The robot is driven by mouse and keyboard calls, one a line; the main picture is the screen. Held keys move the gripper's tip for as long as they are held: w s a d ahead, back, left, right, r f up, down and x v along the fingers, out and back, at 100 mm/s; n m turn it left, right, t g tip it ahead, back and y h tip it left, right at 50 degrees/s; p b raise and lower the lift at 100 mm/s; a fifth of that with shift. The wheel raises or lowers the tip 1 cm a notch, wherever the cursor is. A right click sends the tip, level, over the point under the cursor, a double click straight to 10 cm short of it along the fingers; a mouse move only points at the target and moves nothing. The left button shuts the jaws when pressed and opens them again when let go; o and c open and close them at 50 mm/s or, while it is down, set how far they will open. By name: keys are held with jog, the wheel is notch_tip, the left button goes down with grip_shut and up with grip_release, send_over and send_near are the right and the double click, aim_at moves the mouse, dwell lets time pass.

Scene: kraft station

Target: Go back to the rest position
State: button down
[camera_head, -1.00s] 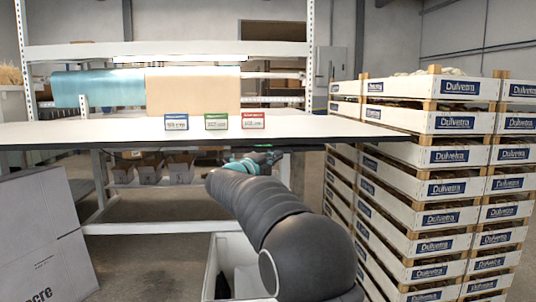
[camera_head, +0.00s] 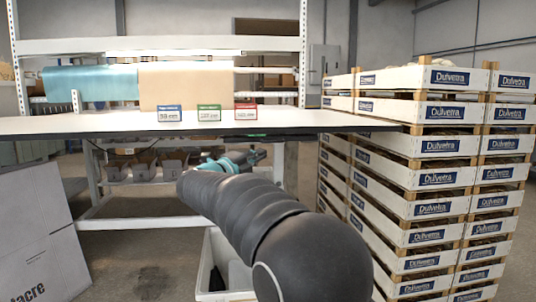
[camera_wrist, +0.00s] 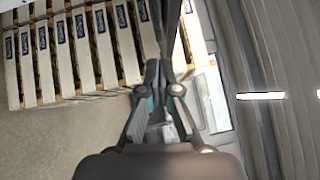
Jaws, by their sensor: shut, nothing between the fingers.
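My gripper (camera_wrist: 161,66) shows in the wrist view with its fingers together and nothing between them. In the head view my dark arm reaches from the lower right toward the white table (camera_head: 60,124), and its teal wrist parts are just below the table's front edge. The fingertips cannot be made out clearly there. The wrist view looks past the fingers toward the stacked crates and the floor, tilted sideways.
Stacked white Dulvetra crates (camera_head: 437,146) stand close on the right. Teal (camera_head: 90,84) and kraft (camera_head: 186,86) rolls and three size cards, blue (camera_head: 168,114), green (camera_head: 208,114) and red (camera_head: 245,112), are at the table. A white bin (camera_head: 207,272) is below; a grey carton (camera_head: 38,235) leans left.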

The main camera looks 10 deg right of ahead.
jog(key=w+a+f+n+t+y, duration=0.2)
jog(key=a+f+n+t+y, duration=0.1)
jog(key=a+n+y, duration=0.3)
jog(key=w+a+f+n+t+y, duration=0.1)
jog(key=a+f+n+t+y, duration=0.2)
jog(key=a+n, duration=0.45)
jog(key=s+a+f+n+g+y, duration=0.5)
jog(key=s+a+f+n+y, duration=0.25)
jog(key=n+y, duration=0.2)
jog(key=s+d+f+n+g, duration=0.2)
jog(key=s+d+f, duration=0.15)
jog(key=s, duration=0.35)
jog(key=s+d+f+n+g+p, duration=0.1)
jog(key=s+d+f+n+g, duration=0.2)
jog(key=s, duration=0.5)
jog(key=s+d+f+n+g, duration=0.2)
jog(key=s+f, duration=0.2)
jog(key=s, duration=0.3)
jog(key=s+d+h+p, duration=0.1)
jog(key=s+d+h, duration=0.2)
jog(key=s+d, duration=0.9)
jog(key=s, duration=0.4)
jog(key=shift+s+d+m+g+h, duration=0.2)
jog(key=shift+s+m+g+h, duration=0.1)
jog(key=shift+s+g+h, duration=0.1)
jog(key=shift+r, duration=0.1)
